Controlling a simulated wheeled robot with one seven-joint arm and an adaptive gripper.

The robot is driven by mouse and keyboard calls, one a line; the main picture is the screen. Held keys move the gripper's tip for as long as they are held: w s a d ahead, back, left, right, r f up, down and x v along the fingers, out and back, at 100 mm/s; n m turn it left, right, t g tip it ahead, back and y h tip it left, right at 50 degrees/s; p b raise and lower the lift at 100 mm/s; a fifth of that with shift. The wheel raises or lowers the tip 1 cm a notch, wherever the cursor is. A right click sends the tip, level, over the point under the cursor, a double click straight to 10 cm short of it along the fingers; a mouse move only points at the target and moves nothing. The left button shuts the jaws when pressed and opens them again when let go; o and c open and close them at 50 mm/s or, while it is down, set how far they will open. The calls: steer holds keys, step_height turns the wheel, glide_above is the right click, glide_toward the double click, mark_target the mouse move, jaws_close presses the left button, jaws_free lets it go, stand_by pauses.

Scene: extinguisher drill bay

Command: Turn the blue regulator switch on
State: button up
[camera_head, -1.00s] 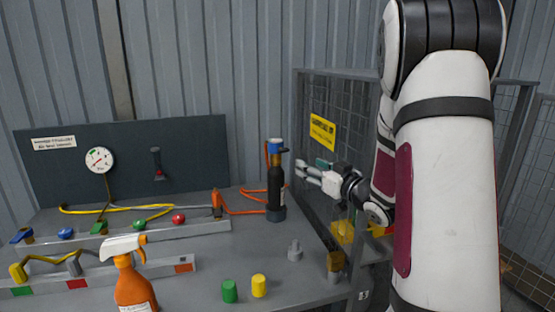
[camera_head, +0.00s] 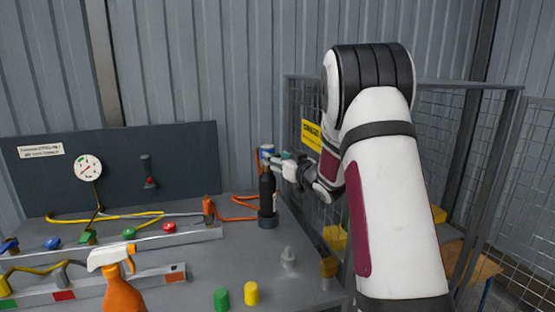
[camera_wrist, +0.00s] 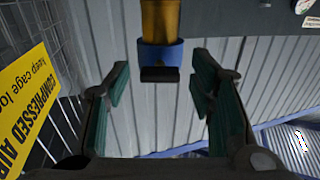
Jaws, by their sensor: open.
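A black cylinder (camera_head: 267,195) stands upright near the right end of the bench, with a blue regulator part (camera_head: 266,149) at its top. In the wrist view the blue part (camera_wrist: 160,53) has a black front piece and joins a brass-coloured cylinder (camera_wrist: 161,20). My gripper (camera_head: 276,162) is beside the top of the black cylinder, coming from the right. In the wrist view my gripper (camera_wrist: 160,82) is open and empty. The blue part lies in line with the gap between its fingertips; contact cannot be told. The head view partly hides the regulator behind my fingers.
An orange spray bottle (camera_head: 121,290) stands at the front. A green peg (camera_head: 221,299) and a yellow peg (camera_head: 251,292) stand right of it. A gauge (camera_head: 88,168) hangs on the back panel. A mesh cage (camera_head: 440,130) with a yellow sign (camera_head: 311,133) closes the right side.

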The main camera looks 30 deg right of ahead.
steer(key=shift+c, duration=0.2)
steer(key=c, duration=1.1)
steer(key=shift+c, duration=0.2)
steer(key=n+b, duration=1.7)
steer(key=b, duration=0.1)
steer(key=shift+f+n, duration=0.1)
steer(key=shift+n, duration=0.3)
